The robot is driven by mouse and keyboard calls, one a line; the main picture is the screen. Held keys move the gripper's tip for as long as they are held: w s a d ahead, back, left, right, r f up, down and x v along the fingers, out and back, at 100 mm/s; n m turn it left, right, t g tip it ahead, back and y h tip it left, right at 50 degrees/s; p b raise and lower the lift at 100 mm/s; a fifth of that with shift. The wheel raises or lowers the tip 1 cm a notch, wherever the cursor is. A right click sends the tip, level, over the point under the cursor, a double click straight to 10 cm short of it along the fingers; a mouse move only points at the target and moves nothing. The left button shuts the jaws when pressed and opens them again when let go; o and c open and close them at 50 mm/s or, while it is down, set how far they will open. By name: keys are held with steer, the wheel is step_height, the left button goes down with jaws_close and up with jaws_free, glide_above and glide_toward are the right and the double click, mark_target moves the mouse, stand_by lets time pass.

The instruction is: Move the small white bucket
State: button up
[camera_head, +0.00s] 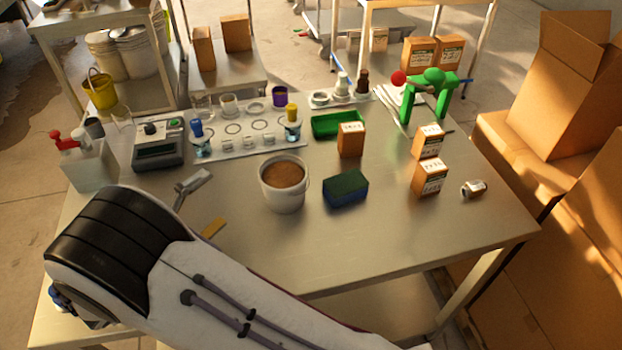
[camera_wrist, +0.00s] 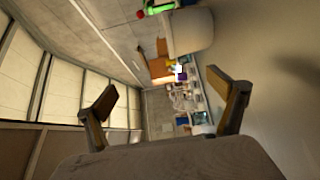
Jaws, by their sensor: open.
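The small white bucket (camera_head: 284,195) stands upright on the metal table, left of the middle in the head view, filled near its rim with brown material. A blue-green sponge (camera_head: 345,189) lies just right of it. My gripper (camera_wrist: 161,82) shows in the wrist view with its two fingers spread wide and nothing between them.
The table (camera_head: 250,235) has a scale (camera_head: 158,150), a jug with a red top (camera_head: 88,165), a tray of labware behind the bucket, a small brown box (camera_head: 350,140), a can (camera_head: 473,188) and a green stand (camera_head: 430,95). The front right of the tabletop is clear.

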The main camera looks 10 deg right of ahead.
steer(key=w+d+r+t+y, duration=0.45)
steer(key=w+r, duration=0.35)
steer(key=w, duration=0.2)
steer(key=w+d+r+t+y, duration=0.4)
steer(key=w+d+r+t, duration=0.15)
steer(key=w+r, duration=0.4)
steer(key=n+g+y, duration=0.1)
steer(key=g+y, duration=1)
steer(key=y, duration=0.5)
glide_toward(284, 186)
steer(key=w+r, duration=0.4)
steer(key=w, duration=0.1)
steer(key=shift+w+a+f, duration=0.1)
steer(key=shift+a+f, duration=0.15)
steer(key=shift+f, duration=0.9)
steer(key=shift+a+f, duration=0.25)
steer(key=shift+f, duration=0.95)
